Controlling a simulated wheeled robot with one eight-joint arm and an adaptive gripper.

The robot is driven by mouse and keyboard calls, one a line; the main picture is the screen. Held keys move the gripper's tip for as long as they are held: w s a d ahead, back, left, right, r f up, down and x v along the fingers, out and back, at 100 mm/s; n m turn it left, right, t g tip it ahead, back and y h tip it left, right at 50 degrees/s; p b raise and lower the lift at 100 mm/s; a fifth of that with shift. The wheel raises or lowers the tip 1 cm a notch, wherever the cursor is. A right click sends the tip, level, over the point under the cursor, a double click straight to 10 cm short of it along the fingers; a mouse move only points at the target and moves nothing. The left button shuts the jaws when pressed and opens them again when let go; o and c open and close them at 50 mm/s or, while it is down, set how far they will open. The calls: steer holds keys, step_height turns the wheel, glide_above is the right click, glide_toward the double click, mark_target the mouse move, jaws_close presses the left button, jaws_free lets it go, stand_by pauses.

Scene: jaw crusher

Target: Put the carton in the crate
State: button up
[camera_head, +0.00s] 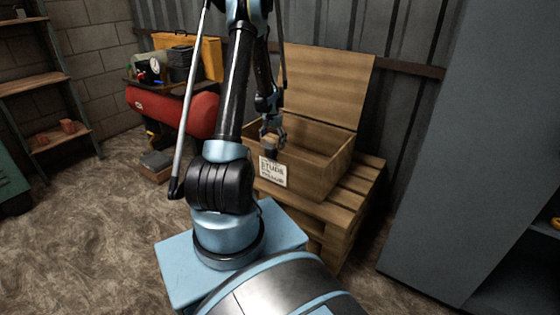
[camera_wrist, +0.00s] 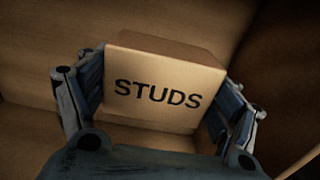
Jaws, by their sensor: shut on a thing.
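The carton (camera_wrist: 160,85) is a small tan box with "STUDS" printed in black, seen in the wrist view between my two fingers. My gripper (camera_wrist: 158,110) is shut on its sides. Tan inner surfaces surround the carton in the wrist view. I cannot tell whether the carton touches the crate floor.
The crate stands on a wooden pallet stack (camera_head: 345,205). A red compressor tank (camera_head: 175,112) is to the left, with a yellow case (camera_head: 190,50) behind it. A grey cabinet (camera_head: 450,150) stands at the right. Shelves (camera_head: 45,85) stand at the far left.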

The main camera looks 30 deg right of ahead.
steer(key=shift+f, duration=4.1)
steer(key=o, duration=1.4)
steer(key=shift+f, duration=0.1)
